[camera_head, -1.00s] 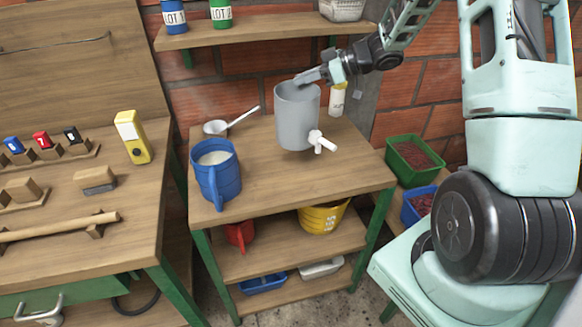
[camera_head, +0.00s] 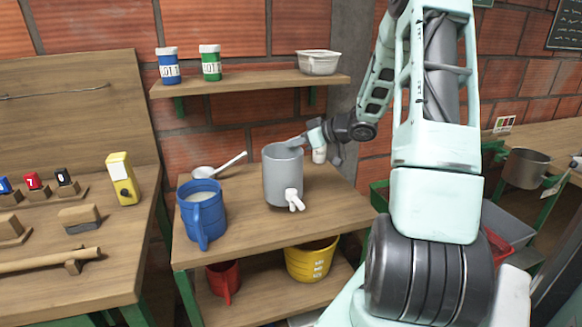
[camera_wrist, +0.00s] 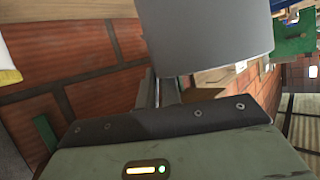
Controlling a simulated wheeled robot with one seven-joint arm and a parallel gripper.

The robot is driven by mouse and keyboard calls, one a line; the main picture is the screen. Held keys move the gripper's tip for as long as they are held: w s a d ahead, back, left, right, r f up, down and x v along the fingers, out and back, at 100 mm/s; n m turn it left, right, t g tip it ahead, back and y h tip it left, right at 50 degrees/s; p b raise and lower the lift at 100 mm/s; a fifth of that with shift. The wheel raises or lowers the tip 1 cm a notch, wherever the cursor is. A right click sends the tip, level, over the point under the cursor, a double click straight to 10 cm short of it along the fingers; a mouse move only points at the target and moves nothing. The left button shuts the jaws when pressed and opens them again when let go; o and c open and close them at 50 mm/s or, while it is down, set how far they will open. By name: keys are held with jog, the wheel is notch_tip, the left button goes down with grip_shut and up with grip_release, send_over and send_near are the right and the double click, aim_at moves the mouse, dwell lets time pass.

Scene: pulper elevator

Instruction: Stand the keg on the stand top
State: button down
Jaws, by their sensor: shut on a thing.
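The keg (camera_head: 284,178) is a grey cylinder, upright, with a white tap low on its front right side. It is at the middle of the wooden stand top (camera_head: 245,232), in the head view; I cannot tell whether its base touches the wood. My gripper (camera_head: 299,141) comes from the right and is shut on the keg's upper rim. In the wrist view the keg's grey wall (camera_wrist: 205,38) fills the upper middle, beyond my gripper (camera_wrist: 160,95). The fingertips are partly hidden there.
A blue mug (camera_head: 201,212) with pale contents stands left of the keg, with a ladle (camera_head: 217,168) behind it. A shelf (camera_head: 250,85) with jars hangs above. A yellow bucket (camera_head: 311,260) is below.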

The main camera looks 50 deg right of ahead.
aim_at(296, 155)
notch_tip(296, 155, down, 4)
jog(key=shift+f, duration=0.2)
jog(key=c, duration=1.6)
grip_release()
